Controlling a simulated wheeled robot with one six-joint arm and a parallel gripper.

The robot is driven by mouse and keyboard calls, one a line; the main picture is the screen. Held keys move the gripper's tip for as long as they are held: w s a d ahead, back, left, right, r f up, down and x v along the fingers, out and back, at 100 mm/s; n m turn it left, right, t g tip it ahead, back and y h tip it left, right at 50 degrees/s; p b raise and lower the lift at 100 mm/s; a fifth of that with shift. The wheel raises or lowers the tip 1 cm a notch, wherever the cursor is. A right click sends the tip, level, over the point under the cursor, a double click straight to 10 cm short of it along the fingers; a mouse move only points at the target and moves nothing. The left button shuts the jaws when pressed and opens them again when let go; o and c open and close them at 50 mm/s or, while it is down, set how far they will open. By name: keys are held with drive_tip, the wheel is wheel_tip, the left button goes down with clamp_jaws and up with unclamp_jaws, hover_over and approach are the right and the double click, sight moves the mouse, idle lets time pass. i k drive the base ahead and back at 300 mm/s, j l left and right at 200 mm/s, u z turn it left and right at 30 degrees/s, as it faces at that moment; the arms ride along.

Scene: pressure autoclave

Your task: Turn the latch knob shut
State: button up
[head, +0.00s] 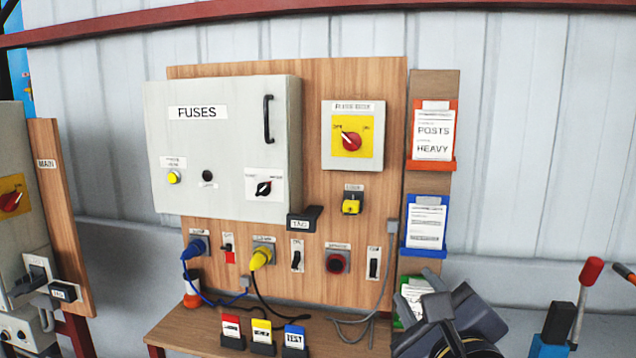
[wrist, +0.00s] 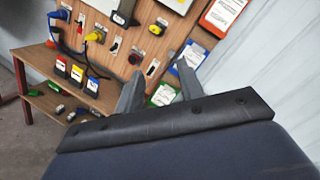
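The grey fuse box (head: 222,150) is mounted on the wooden board, its door closed flat. A small black knob (head: 264,188) sits on a white label plate at the door's lower right; it looks like the latch knob, and its pointer is slanted. The label text is too small to read. My gripper (head: 446,284) is at the lower right in the head view, well apart from the knob. In the wrist view my gripper (wrist: 160,72) shows two separated fingers with nothing between them. The knob cannot be made out in the wrist view.
A black handle (head: 268,119) sticks out from the door. A yellow-and-red rotary switch (head: 351,142) is to its right. Blue (head: 195,248) and yellow (head: 261,258) plugs with hanging cables are below. Coloured cards stand on the wooden shelf (head: 180,330). Space before the door looks clear.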

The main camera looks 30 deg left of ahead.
sight(264, 189)
drive_tip(key=i+j+z, duration=0.1)
drive_tip(key=j+z, duration=0.2)
drive_tip(key=j, duration=1.2)
drive_tip(key=j+z, duration=0.25)
drive_tip(key=j, duration=1.2)
